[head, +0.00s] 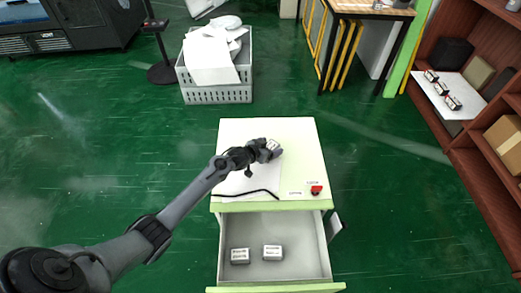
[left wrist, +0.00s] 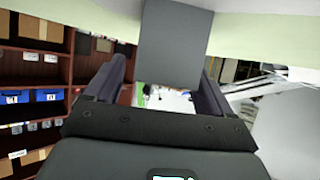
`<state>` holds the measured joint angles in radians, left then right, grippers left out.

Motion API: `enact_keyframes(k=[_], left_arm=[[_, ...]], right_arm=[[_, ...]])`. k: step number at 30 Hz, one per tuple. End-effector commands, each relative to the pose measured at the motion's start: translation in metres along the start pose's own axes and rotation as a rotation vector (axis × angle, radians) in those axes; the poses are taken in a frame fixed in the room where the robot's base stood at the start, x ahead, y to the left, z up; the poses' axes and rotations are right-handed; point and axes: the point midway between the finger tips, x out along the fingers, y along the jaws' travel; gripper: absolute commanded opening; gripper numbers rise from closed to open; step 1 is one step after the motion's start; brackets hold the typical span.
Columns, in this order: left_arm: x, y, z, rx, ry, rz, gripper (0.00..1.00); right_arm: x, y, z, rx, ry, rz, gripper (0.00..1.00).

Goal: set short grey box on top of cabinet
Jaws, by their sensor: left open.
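The pale cabinet (head: 228,140) stands in the middle of the head view with its top drawer (head: 300,278) pulled open. My left gripper (head: 268,150) is over the cabinet top. A small grey box (head: 274,146) is at its fingertips and appears to rest on the top. Two more small grey boxes, a left one (head: 240,256) and a right one (head: 272,252), sit in the drawer. My right gripper is not in view.
A red button (head: 316,189) sits at the cabinet's front right corner. White paper and a black cable (head: 250,192) lie under my left arm. A grey crate (head: 217,94) stands behind, and a brown shelf (head: 470,175) is at the right.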

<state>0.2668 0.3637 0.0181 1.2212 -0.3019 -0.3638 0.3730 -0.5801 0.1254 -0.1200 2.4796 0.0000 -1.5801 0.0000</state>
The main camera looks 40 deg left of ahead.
Motion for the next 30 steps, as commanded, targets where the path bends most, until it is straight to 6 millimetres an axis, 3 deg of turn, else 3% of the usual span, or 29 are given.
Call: enact_keyframes(k=[15, 22, 26, 30], left_arm=[[-0.089, 0.000, -0.003, 0.000, -0.004, -0.001, 0.83], [-0.113, 0.003, 0.001, 0.003, -0.009, -0.001, 0.83], [-0.129, 0.023, 0.014, 0.031, -0.063, -0.009, 0.83], [-0.168, 0.068, 0.040, 0.088, -0.201, -0.028, 0.83]], right_arm=[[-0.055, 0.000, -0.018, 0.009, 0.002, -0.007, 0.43], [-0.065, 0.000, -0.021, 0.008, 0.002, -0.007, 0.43], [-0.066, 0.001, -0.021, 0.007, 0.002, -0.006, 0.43], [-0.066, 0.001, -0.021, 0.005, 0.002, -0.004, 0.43]])
